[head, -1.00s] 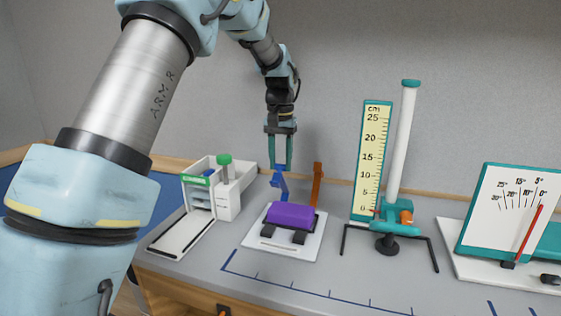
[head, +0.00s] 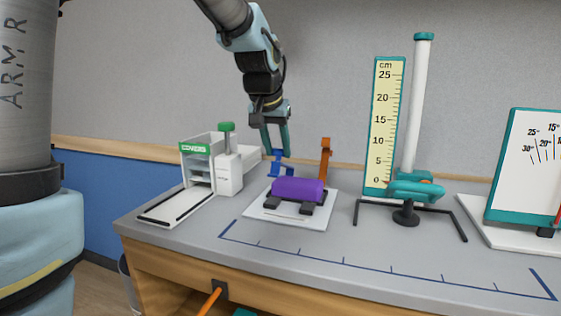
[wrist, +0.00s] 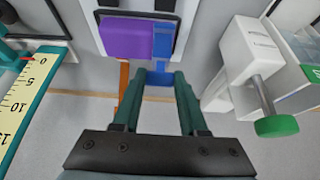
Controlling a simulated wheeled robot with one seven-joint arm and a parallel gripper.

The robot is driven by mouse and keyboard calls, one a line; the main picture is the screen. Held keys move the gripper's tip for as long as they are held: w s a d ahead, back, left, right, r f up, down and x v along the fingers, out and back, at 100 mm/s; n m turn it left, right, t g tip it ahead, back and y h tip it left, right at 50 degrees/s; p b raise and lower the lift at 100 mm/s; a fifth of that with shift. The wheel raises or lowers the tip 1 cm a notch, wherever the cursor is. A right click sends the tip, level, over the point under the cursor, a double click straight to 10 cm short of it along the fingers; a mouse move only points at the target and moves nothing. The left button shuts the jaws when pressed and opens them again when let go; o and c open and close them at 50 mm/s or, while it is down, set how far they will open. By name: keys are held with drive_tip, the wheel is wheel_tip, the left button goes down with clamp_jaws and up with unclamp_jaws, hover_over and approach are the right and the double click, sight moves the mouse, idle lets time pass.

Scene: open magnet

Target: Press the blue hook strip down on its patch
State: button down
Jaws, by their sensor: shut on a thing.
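The blue hook strip (head: 281,164) rises behind the left end of the purple block (head: 298,188). My gripper (head: 277,151) is shut on the strip's upper end, above and behind the block. In the wrist view the strip (wrist: 162,42) runs from between my fingertips (wrist: 160,75) along the block's right end. The block sits on a white board (head: 262,214). Two dark patches, the left one (head: 279,207) and the right one (head: 306,208), lie at the block's front. I cannot tell whether the strip touches the block's top.
An orange strip (head: 325,160) stands upright behind the block's right end. A white device with a green knob (head: 226,127) stands close on the left. A cm scale (head: 384,125) and a white column (head: 415,105) stand on the right. The bench front is clear.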

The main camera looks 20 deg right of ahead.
sight(275, 164)
drive_tip(key=shift+s+a+f+b, duration=0.25)
drive_tip(key=shift+f+b, duration=0.1)
drive_tip(key=shift+f, duration=0.1)
drive_tip(key=shift+s+a+f+b, duration=0.45)
drive_tip(key=shift+s+f+b, duration=0.1)
drive_tip(key=shift+b, duration=0.1)
drive_tip(key=shift+c, duration=2.2)
unclamp_jaws()
drive_tip(key=shift+r, duration=0.1)
drive_tip(key=v, duration=1)
drive_tip(key=shift+s+a+r, duration=0.2)
drive_tip(key=shift+s+a, duration=0.1)
